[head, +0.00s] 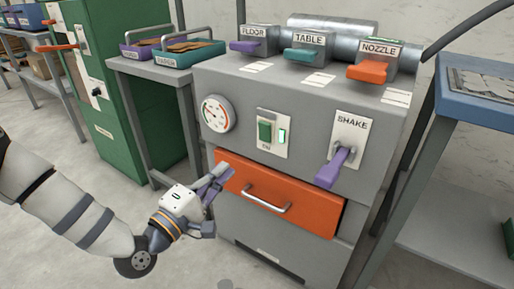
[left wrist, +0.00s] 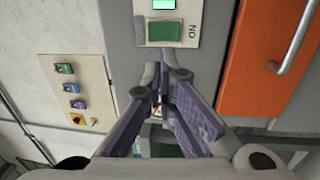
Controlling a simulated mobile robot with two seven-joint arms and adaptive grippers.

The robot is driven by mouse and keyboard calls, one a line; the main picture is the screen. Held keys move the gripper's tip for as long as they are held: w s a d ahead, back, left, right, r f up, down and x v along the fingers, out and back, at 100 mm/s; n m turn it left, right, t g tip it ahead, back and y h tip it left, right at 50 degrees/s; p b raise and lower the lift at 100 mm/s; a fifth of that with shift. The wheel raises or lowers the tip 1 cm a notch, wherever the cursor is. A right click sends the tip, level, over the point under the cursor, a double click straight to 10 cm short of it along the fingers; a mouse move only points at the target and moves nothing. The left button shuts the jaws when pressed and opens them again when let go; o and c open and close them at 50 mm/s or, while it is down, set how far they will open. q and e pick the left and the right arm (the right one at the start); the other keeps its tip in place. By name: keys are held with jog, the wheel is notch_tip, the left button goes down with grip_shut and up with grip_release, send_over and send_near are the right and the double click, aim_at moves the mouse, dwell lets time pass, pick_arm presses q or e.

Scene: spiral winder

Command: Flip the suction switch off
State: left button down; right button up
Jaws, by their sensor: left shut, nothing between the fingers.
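The switch plate (head: 273,133) is on the grey machine's front, with a green rocker (head: 265,131) above an "ON" label and a lit green lamp (head: 282,136) beside it. In the left wrist view the rocker (left wrist: 164,32) and lamp (left wrist: 163,4) are beyond my fingertips. My left gripper (head: 223,171) is shut and empty, below and left of the switch, near the orange drawer's upper left corner. In the left wrist view its fingers (left wrist: 161,78) converge below the plate, apart from the rocker. My right gripper is not in view.
The orange drawer (head: 270,197) has a protruding metal handle. A purple SHAKE lever (head: 332,168) projects right of the switch. A round gauge (head: 216,113) is left of it. FLOOR, TABLE and NOZZLE levers line the top. A green cabinet (head: 118,100) stands left.

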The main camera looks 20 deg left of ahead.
aim_at(262, 128)
pick_arm(q)
jog(key=shift+r, duration=0.2)
jog(key=shift+w, duration=0.15)
jog(key=b+x, duration=0.2)
jog(key=x, duration=1)
jog(key=shift+w+f, duration=0.1)
jog(key=shift+w, duration=0.05)
jog(key=shift+w+d, duration=0.25)
jog(key=shift+w, duration=0.45)
jog(key=shift+w+r, duration=0.35)
jog(key=shift+s, duration=0.15)
